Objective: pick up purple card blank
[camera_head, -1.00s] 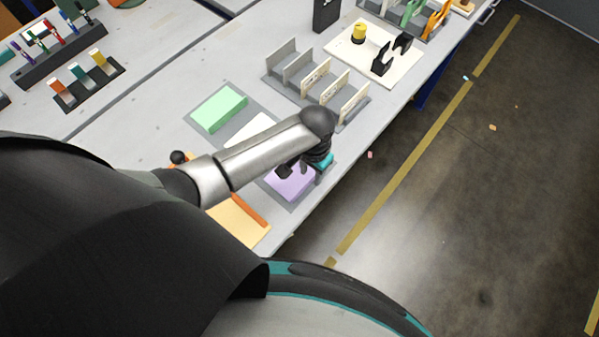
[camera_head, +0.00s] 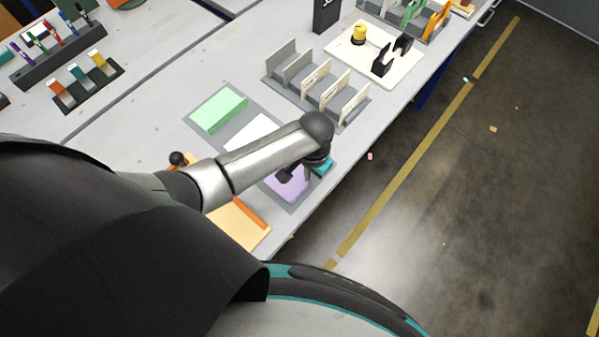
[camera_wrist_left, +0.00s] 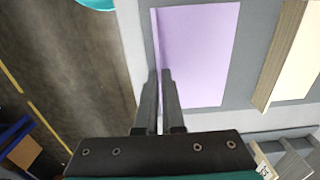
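The purple card blank (camera_head: 289,188) lies on a grey mat near the table's front edge, partly hidden by my left arm. In the left wrist view, the purple blank (camera_wrist_left: 205,55) shows its flat face and a narrow raised strip along its left edge. My left gripper (camera_head: 300,176) is down at this blank. In the left wrist view, my left gripper's fingers (camera_wrist_left: 160,74) stand close together on both sides of the strip, with a thin sliver of purple between them. They look shut on it. My right gripper is not in view.
A green blank (camera_head: 219,108) and a white blank (camera_head: 250,132) lie behind my arm; an orange one (camera_head: 240,222) lies nearer. A slotted rack (camera_head: 300,85) stands beyond, with a cream board (camera_head: 345,52) behind it. The table edge drops to the floor at right.

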